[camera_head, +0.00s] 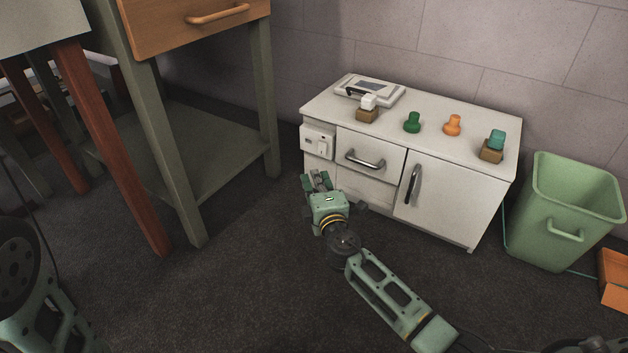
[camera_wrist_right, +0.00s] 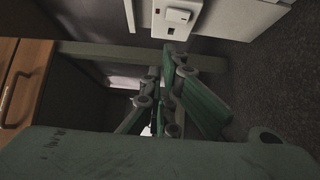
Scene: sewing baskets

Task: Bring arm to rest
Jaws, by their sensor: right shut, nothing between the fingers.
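My right arm reaches in from the bottom of the head view, its green links stretched over the dark floor. My right gripper (camera_head: 316,181) is in front of the left end of the low white cabinet (camera_head: 420,138), below the cabinet's top. It is shut and empty. In the right wrist view the gripper's fingers (camera_wrist_right: 165,100) show in the middle, with the cabinet's white side and its socket box (camera_wrist_right: 177,16) beyond them. Part of my left arm shows at the lower left of the head view, but the left gripper is not in view.
On the cabinet stand a scale-like device (camera_head: 369,90), a green pawn-shaped piece (camera_head: 412,122), an orange one (camera_head: 453,125) and two small brown blocks with pieces on top. A green bin (camera_head: 560,215) stands right. A wooden-drawer table (camera_head: 190,22) stands left.

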